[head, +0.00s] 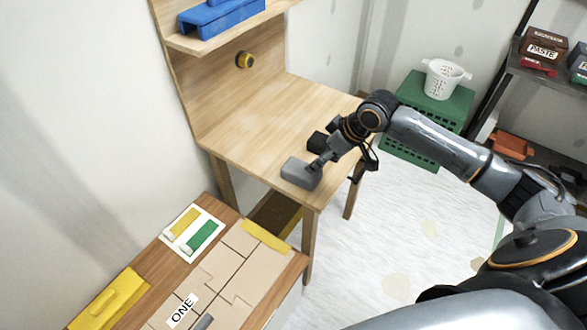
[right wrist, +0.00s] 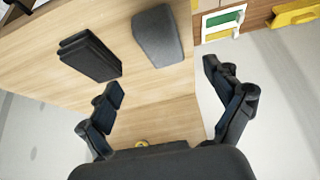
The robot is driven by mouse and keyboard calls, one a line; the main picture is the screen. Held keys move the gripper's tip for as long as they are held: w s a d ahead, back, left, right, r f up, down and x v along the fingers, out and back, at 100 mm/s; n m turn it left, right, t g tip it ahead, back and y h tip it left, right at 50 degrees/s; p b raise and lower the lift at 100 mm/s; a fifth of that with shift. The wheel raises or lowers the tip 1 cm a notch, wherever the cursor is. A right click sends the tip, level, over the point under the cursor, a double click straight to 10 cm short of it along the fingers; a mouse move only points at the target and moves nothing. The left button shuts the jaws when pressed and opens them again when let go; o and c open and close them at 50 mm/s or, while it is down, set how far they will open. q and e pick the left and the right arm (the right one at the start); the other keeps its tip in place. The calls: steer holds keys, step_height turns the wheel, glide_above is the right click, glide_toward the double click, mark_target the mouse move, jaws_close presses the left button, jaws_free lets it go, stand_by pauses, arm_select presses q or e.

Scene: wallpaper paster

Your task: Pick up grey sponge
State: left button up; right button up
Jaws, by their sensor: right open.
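The grey sponge (head: 299,172) is a rounded block lying on the wooden table (head: 262,122), close to its front corner. My right gripper (head: 320,163) is above the table at the sponge's right side in the head view. In the right wrist view the sponge (right wrist: 157,36) lies ahead of the open right gripper (right wrist: 162,82), roughly in line with the gap between the fingers. Nothing is between the fingers, and the exact height above the sponge cannot be told. My left gripper is out of view.
Dark blocks (right wrist: 90,56) stand on the table beside the sponge. A lower table (head: 232,262) with beige panels, a yellow-and-green card (head: 192,232) and a yellow tool (head: 108,298) is at front left. The table's middle is clear.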

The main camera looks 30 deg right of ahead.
mark_target(303, 169)
steer(key=x, duration=0.5)
steer(key=shift+w+a+f, duration=0.2)
steer(key=shift+w+f, duration=0.05)
steer(key=shift+f, duration=0.05)
steer(key=shift+w+a+f, duration=0.15)
steer(key=shift+a+f, duration=0.05)
steer(key=shift+f, duration=0.25)
steer(key=p+x, duration=0.1)
steer(key=x, duration=0.2)
steer(key=shift+w+a+f, duration=0.15)
steer(key=shift+a+f, duration=0.05)
steer(key=shift+f, duration=0.05)
steer(key=shift+w+a+f, duration=0.1)
steer(key=shift+w+f, duration=0.1)
steer(key=shift+f, duration=0.15)
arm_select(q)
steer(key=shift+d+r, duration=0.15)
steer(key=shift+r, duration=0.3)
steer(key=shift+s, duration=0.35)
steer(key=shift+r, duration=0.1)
arm_select(e)
steer(key=shift+s+f, duration=0.1)
steer(key=shift+f, duration=0.15)
steer(key=c, duration=1.2)
